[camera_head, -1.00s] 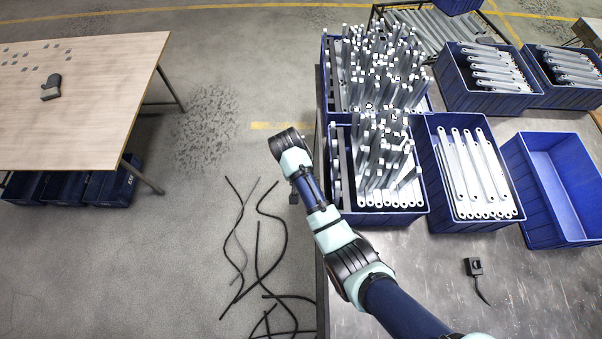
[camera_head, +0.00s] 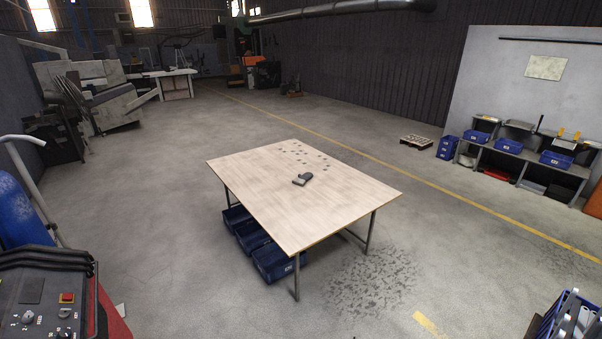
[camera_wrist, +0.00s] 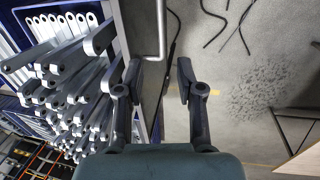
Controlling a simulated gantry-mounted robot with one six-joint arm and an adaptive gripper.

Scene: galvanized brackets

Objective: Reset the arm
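My gripper (camera_wrist: 159,78) shows only in the wrist view. Its two dark fingers are apart with a clear gap, and nothing is held between them. Grey galvanized brackets (camera_wrist: 70,85) stand packed upright to the left of the fingers. The left finger appears close to the nearest brackets in the picture; I cannot tell whether they touch. In the head view my arm is out of frame, and only the tops of some brackets (camera_head: 577,318) show in a blue bin at the lower right corner.
A wooden table (camera_head: 300,190) with a dark handheld device (camera_head: 302,179) stands mid-floor, blue bins (camera_head: 272,262) beneath it. A metal rail (camera_wrist: 161,25) lies beyond the fingers. Black cables (camera_wrist: 215,25) lie on the floor. A control panel (camera_head: 45,300) is at lower left. Open floor surrounds the table.

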